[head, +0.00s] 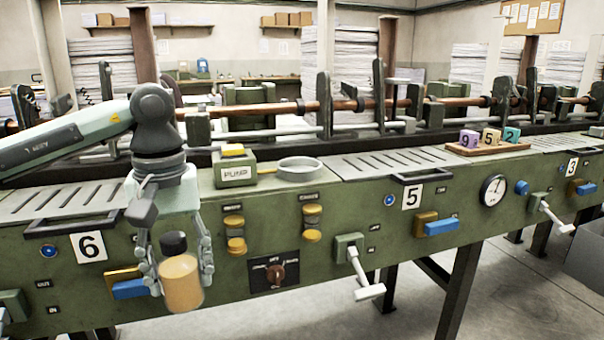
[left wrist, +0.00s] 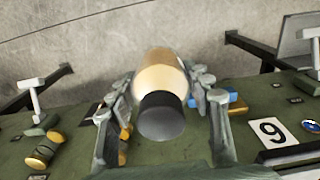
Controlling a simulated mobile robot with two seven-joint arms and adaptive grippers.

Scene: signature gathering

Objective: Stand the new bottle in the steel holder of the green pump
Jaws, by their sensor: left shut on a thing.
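A bottle (head: 181,281) with amber contents and a black cap is held in my left gripper (head: 180,278), in front of the green machine's face near the plate marked 6. The bottle is close to upright, cap up. In the left wrist view the bottle (left wrist: 160,75) sits between the fingers of the left gripper (left wrist: 163,105). The green pump (head: 235,170), labelled PUMP with a yellow top, stands on the machine's top. The round steel holder (head: 300,168) is beside it on the right and looks empty. The bottle is left of and lower than the holder. My right gripper is not in view.
Slotted metal plates (head: 390,163) flank the pump along the machine top. A copper-coloured shaft (head: 290,108) with upright arms runs behind. Number blocks (head: 490,138) stand on a wooden tray at the right. Levers (head: 362,270) and knobs stick out from the front face.

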